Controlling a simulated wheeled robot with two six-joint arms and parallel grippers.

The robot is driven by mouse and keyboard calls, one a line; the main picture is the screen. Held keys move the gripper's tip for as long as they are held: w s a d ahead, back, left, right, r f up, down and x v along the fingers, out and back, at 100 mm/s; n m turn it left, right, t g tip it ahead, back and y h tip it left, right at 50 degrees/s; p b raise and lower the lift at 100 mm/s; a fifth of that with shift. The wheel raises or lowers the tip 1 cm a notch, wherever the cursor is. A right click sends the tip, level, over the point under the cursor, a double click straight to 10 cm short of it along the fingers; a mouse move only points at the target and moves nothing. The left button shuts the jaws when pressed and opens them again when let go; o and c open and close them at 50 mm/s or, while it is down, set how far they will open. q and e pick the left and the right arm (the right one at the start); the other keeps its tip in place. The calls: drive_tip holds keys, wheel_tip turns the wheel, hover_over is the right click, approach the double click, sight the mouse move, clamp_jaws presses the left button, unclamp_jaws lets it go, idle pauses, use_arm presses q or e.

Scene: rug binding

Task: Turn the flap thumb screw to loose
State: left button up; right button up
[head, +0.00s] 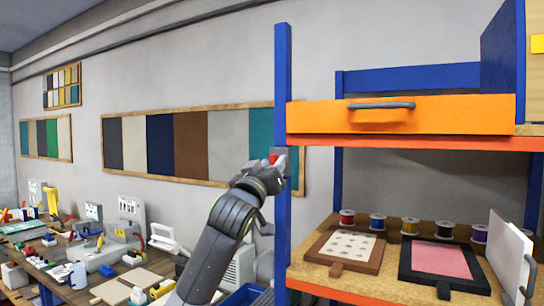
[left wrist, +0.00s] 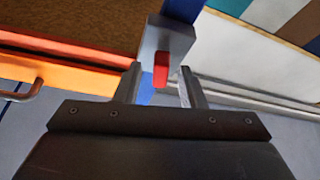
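A small red knob, likely the flap thumb screw (left wrist: 161,77), stands on a grey block (left wrist: 168,42) fixed to the blue post. In the left wrist view it is upright, its long side running up and down the picture. My left gripper (left wrist: 159,82) is open, with one finger on each side of the red knob and a gap visible on both sides. In the head view the red knob (head: 273,159) shows just beyond my left gripper (head: 272,172), which partly hides the block. My right gripper is not in view.
The blue post (head: 282,100) carries a shelf unit with an orange drawer (head: 400,115). Its lower shelf holds thread spools (head: 377,221), two framed samples and a white panel (head: 508,250). A cluttered workbench (head: 60,262) stands at left.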

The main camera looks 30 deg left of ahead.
use_arm(q)
drive_tip(key=shift+w+r, duration=0.1)
drive_tip(key=shift+w, duration=0.1)
clamp_jaws()
drive_tip(key=n+y+b, duration=0.1)
drive_tip(key=n+b, duration=0.1)
drive_tip(key=shift+n+b, duration=0.3)
idle(0.3)
unclamp_jaws()
